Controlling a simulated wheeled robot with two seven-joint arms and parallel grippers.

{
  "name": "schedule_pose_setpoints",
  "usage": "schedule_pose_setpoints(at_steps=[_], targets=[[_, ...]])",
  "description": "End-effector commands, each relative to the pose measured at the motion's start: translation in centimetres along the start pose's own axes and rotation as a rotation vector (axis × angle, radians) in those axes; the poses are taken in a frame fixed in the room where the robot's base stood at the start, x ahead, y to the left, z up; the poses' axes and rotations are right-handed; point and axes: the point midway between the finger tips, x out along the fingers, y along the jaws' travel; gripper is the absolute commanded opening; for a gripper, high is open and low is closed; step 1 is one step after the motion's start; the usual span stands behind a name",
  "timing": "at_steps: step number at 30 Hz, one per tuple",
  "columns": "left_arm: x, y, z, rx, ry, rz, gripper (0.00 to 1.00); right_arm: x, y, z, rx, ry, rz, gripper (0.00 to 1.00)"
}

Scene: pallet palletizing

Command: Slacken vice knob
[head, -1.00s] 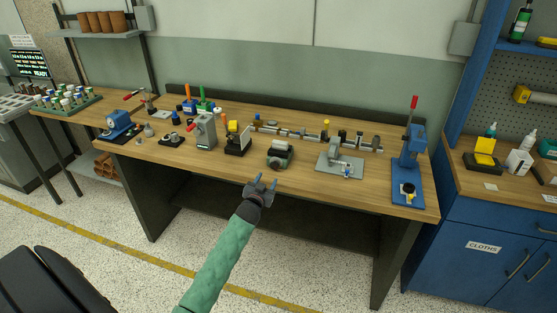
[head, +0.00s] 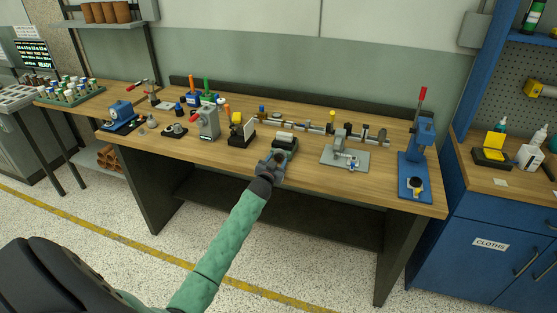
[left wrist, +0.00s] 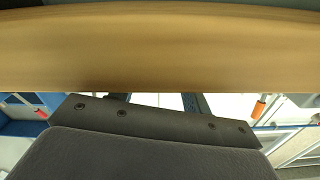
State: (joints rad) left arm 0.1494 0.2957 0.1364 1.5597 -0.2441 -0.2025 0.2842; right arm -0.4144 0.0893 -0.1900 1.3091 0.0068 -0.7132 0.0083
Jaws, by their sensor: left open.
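A small dark device with pale grey jaws, which looks like the vice (head: 285,143), sits near the front edge of the workbench in the head view. Its knob cannot be made out; my left gripper covers the vice's near side. My left gripper (head: 273,158) is open, at the bench's front edge just in front of the vice. Whether it touches the vice cannot be told. The left wrist view shows the wooden bench edge (left wrist: 160,45) and my dark gripper body, with no vice in sight. My right gripper is not in view.
On the workbench (head: 310,180), a black stand with a white plate (head: 242,132) is left of the vice, and a grey fixture (head: 345,155) is to its right. A blue lever press (head: 415,165) stands at the right end. Bare wood lies right of my gripper.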

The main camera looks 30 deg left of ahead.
Motion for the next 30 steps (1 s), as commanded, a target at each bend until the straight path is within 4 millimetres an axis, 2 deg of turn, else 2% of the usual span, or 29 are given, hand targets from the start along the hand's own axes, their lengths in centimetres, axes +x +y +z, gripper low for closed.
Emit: schedule_pose_setpoints(at_steps=[14, 24, 30], targets=[[-0.2, 0.0, 0.0, 0.0, -0.001, 0.0, 0.48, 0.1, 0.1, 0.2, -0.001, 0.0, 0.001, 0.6], [-2.2, -0.1, -0.1, -0.001, -0.001, 0.0, 0.48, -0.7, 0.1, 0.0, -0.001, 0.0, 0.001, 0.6], [-2.5, 0.0, 0.0, -0.001, 0.0, -0.001, 0.48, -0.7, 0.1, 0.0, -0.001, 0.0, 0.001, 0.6]])
